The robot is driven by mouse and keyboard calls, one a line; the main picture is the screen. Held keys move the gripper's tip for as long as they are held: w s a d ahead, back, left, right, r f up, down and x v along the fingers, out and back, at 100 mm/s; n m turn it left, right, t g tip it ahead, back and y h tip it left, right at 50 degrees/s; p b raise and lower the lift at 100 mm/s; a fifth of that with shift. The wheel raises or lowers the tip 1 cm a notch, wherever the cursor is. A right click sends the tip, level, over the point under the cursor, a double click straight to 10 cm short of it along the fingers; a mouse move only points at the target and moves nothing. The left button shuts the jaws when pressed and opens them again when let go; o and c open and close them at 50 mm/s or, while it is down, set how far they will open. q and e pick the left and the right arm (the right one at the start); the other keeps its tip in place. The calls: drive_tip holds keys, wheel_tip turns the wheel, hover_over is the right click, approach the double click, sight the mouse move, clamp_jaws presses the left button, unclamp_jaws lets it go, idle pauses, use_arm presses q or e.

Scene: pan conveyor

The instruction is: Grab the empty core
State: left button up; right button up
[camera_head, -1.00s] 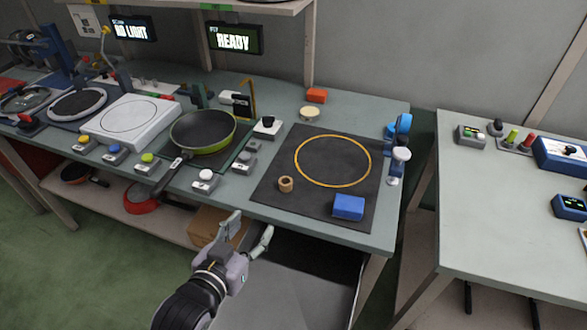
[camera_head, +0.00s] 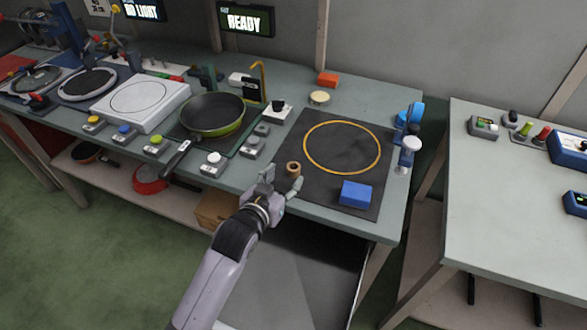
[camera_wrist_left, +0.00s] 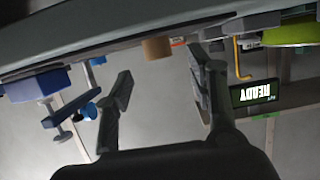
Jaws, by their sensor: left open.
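The empty core (camera_head: 293,169) is a small tan ring near the front left corner of the dark mat (camera_head: 345,193). In the left wrist view the core (camera_wrist_left: 157,47) shows at the top, beyond and between the finger tips. My left gripper (camera_head: 281,184) is open, at the table's front edge, just short of the core. Its two fingers show apart in the wrist view (camera_wrist_left: 160,85), with nothing between them. Whether a finger touches the core cannot be told. My right gripper is in neither view.
A blue block (camera_head: 356,193) lies on the mat to the right of the core. A green pan (camera_head: 212,115) stands to the left, its handle over the front edge. The mat's yellow circle is empty.

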sight(295, 164)
use_arm(q)
drive_tip(key=x, duration=0.4)
drive_tip(key=shift+w+d, duration=0.25)
drive_tip(key=shift+w, duration=0.05)
drive_tip(key=shift+c, duration=0.3)
drive_tip(key=c, duration=0.7)
drive_tip(key=shift+r, duration=0.1)
